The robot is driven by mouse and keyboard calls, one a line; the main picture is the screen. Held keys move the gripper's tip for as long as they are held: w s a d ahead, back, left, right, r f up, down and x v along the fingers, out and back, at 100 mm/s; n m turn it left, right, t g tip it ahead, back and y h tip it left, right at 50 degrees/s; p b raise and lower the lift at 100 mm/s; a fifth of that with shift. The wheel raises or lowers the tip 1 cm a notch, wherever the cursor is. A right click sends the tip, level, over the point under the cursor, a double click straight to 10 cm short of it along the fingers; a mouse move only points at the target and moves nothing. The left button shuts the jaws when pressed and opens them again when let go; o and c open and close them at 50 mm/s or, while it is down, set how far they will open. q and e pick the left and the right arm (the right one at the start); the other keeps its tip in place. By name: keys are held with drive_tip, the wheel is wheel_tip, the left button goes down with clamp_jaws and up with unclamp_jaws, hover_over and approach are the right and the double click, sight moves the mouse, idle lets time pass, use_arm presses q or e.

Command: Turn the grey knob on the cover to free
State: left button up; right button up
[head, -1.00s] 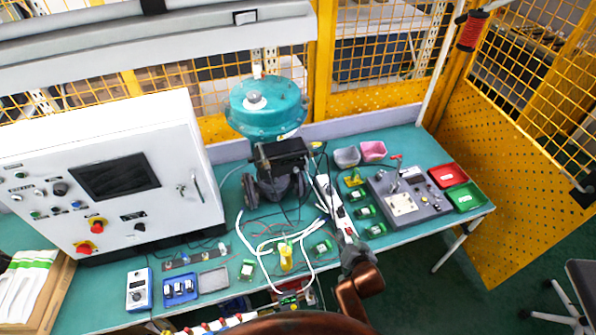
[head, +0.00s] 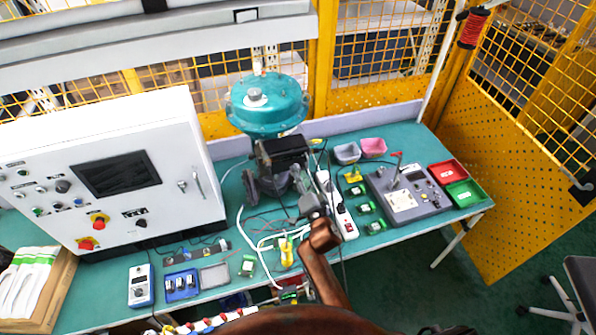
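The valve assembly stands at the back middle of the bench, with a round teal actuator (head: 266,105) on top. Below it is a black box-shaped unit (head: 284,148), which looks like the positioner with its cover. I cannot make out the grey knob; it is too small or hidden. My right gripper (head: 309,196) is just in front of and below the black unit, at its lower right. Its fingers are small and partly hidden by my wrist, so I cannot tell whether they are open or touching anything. My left gripper does not show.
A white power strip (head: 345,220) lies right of my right gripper. A grey control box (head: 409,196) and red (head: 447,172) and green (head: 465,193) trays stand further right. A white cabinet (head: 110,180) stands left. Loose cables and a yellow item (head: 286,251) lie in front.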

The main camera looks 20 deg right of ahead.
drive_tip(key=shift+w, duration=0.9)
drive_tip(key=shift+c, duration=0.3)
clamp_jaws()
